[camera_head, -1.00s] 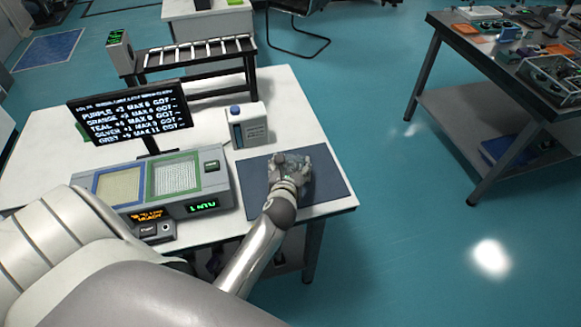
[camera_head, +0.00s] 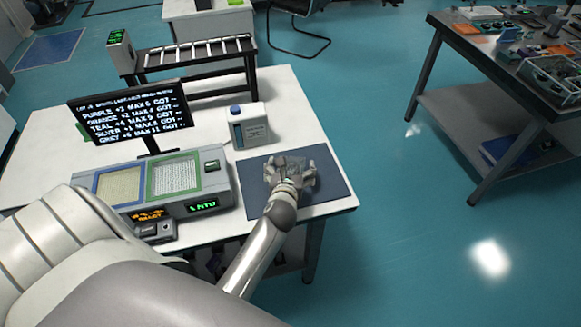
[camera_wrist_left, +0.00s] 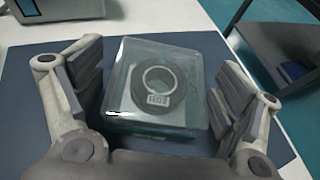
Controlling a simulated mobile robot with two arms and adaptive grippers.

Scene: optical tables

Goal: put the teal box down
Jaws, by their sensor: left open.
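The teal box (camera_wrist_left: 165,88) is a clear, teal-tinted box with a dark round piece, a pale ring and a small label inside. It rests on the dark blue mat (camera_wrist_left: 25,90), between the spread fingers of my left gripper (camera_wrist_left: 160,95), with a gap showing at each side. In the head view, my left gripper (camera_head: 290,172) is open over the mat (camera_head: 327,185), and its fingers and wrist partly hide the box (camera_head: 293,163). My right gripper is not in view.
A grey two-panel device (camera_head: 207,180), a screen (camera_head: 130,112) and a white bottle with a blue cap (camera_head: 247,126) stand left of the mat. A roller rack (camera_head: 195,60) is behind. The mat's right part is bare, near the table edge.

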